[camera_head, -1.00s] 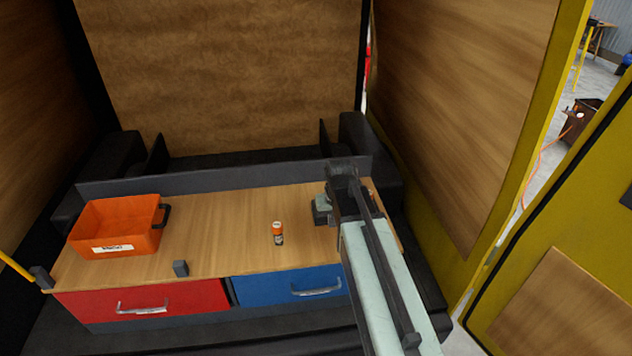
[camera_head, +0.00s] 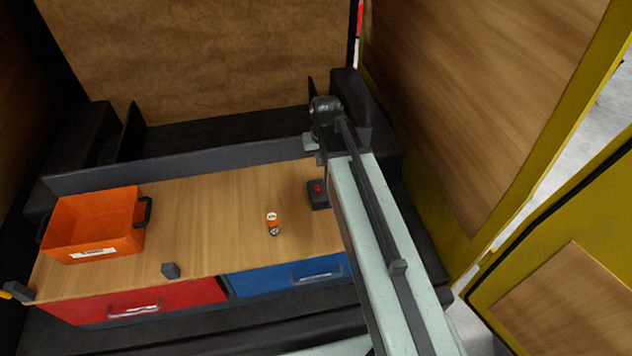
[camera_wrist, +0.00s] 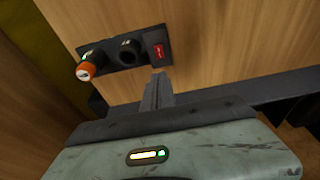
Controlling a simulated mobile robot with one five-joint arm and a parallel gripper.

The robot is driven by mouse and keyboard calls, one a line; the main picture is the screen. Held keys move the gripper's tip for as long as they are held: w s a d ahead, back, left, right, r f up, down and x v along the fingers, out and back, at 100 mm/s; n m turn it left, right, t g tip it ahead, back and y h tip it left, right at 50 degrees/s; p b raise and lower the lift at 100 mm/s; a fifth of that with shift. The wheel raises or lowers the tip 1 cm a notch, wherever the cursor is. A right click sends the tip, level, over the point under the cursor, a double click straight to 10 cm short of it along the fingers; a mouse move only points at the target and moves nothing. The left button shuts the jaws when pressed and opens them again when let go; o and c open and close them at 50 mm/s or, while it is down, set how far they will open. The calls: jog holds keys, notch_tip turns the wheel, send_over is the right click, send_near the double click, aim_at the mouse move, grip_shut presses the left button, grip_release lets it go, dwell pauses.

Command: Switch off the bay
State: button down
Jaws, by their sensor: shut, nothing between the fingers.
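A small dark box with a red switch (camera_head: 318,189) sits at the right of the wooden worktop in the head view. My gripper (camera_head: 311,146) is just beyond and above it in that picture, beside my pale arm. In the wrist view my shut, empty fingers (camera_wrist: 157,92) point towards a dark panel (camera_wrist: 110,61) on a wooden surface, apart from it as far as I can tell. The panel carries a red rocker switch (camera_wrist: 158,50), a round black fitting (camera_wrist: 128,49) and an orange knob-like piece (camera_wrist: 86,70). I cannot tell whether this is the same box, or the switch's position.
An orange bin (camera_head: 95,226) stands at the worktop's left. A small orange-and-dark bottle (camera_head: 272,224) stands near the middle. The worktop's middle is mostly clear.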

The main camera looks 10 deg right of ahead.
jog(key=b, duration=1.3)
send_near(318, 189)
jog(key=x, duration=0.5)
jog(key=shift+w+f, duration=0.2)
jog(key=shift+w, duration=0.05)
jog(key=shift+s+f+b, duration=0.15)
jog(key=shift+f+b, duration=0.3)
jog(key=shift+f, duration=0.05)
jog(key=shift+r, duration=0.15)
